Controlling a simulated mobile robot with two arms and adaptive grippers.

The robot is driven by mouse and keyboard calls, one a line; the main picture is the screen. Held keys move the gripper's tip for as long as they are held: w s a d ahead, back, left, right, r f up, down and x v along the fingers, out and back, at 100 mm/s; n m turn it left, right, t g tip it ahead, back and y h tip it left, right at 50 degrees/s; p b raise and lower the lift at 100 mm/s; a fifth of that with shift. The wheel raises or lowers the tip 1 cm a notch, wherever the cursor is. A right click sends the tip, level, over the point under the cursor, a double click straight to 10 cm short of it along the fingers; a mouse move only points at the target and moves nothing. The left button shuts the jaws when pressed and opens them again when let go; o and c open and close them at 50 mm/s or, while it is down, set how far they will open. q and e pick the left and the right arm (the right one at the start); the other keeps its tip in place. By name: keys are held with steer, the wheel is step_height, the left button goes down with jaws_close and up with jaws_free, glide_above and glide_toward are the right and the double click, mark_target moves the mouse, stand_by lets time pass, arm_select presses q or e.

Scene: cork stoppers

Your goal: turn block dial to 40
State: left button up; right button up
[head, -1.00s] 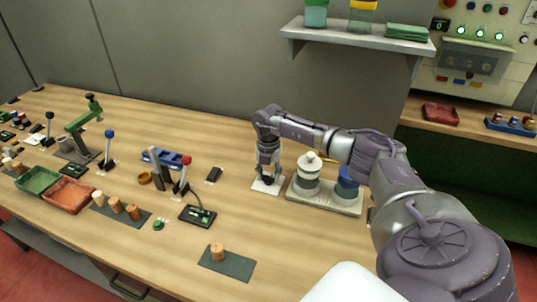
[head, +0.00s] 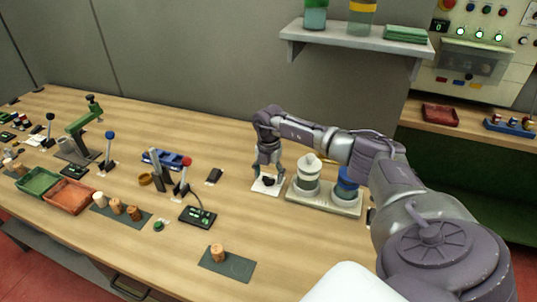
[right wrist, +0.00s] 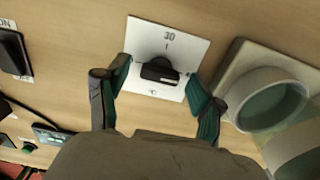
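The block dial is a black knob (right wrist: 160,72) on a white square plate (right wrist: 185,40), lying flat on the bench. In the right wrist view the plate reads "30" beside a short tick, at the edge away from my gripper. The knob also shows in the head view (head: 268,181), under my right gripper (head: 268,176). My right gripper is open, its two dark green fingers (right wrist: 157,95) spread to either side of the knob with visible gaps. It holds nothing. My left gripper is not in view.
A grey base (head: 322,204) with a white-topped jar and a blue one stands close to the right of the dial. A small black box (head: 214,175) lies to the left. A shelf (head: 355,36) hangs above. The bench in front of the dial is clear.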

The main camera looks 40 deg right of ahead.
mark_target(269, 178)
step_height(269, 178, up, 12)
stand_by(0.7)
steer(key=shift+f, duration=0.15)
stand_by(0.4)
